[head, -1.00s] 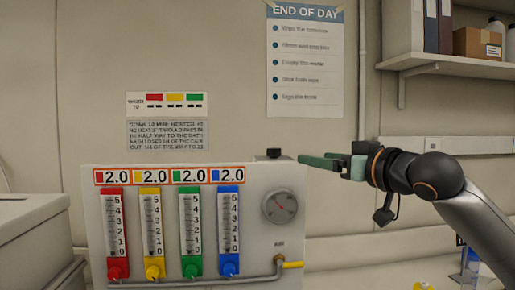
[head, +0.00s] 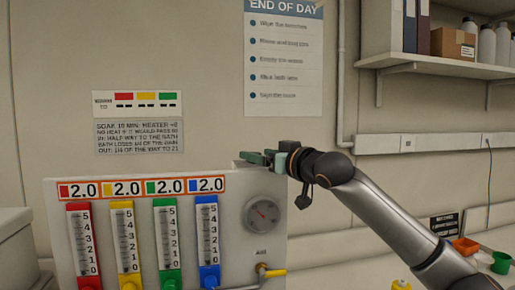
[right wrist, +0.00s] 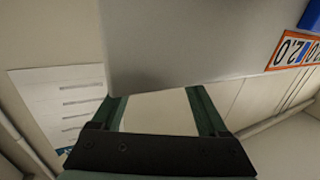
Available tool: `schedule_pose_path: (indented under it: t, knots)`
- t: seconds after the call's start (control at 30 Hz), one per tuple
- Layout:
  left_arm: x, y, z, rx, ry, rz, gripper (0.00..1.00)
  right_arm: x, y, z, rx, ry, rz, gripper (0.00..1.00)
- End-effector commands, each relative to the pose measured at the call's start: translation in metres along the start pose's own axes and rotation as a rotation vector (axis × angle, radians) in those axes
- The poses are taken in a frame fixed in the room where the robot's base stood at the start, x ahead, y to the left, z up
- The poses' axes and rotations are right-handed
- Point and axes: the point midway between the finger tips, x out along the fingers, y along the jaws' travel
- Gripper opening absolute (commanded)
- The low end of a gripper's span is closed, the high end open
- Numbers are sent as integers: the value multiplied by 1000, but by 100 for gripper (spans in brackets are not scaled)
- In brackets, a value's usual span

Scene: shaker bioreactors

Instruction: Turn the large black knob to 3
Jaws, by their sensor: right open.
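The grey gas panel (head: 225,228) stands at the left in the head view. No large black knob shows clearly now; a small black block on the panel's top right, seen earlier, is hidden behind or between my fingers. My right gripper (head: 260,158) is at the panel's top right edge, open. In the right wrist view the two green fingers (right wrist: 158,98) are apart, and the panel's grey face (right wrist: 190,45) lies just beyond them. No knob shows between them there. I cannot tell whether the fingers touch anything. My left gripper is out of view.
The panel carries red, yellow, green and blue flow tubes (head: 207,235) with displays reading 2.0, a round gauge (head: 262,215) and a yellow-handled valve (head: 272,272). A shelf (head: 430,62) hangs at upper right. Orange and green cups (head: 466,245) stand at lower right.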

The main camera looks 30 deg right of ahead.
Motion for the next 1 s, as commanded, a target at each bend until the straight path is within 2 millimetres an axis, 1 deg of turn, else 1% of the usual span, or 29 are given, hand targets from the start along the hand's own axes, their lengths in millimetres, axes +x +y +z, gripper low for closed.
schedule_pose_path:
  t: [0.03, 0.17, 0.47, 1.0]
  knots:
    - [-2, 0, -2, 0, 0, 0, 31, 5, 0, -2, 0, 0, 0, 77]
    - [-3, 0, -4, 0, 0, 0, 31, 12, -1, -1, -1, 1, -1, 77]
    - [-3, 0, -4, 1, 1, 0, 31, 13, 0, 0, -1, 0, 0, 77]
    - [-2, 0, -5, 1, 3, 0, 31, 13, 0, 0, -1, 0, 0, 16]
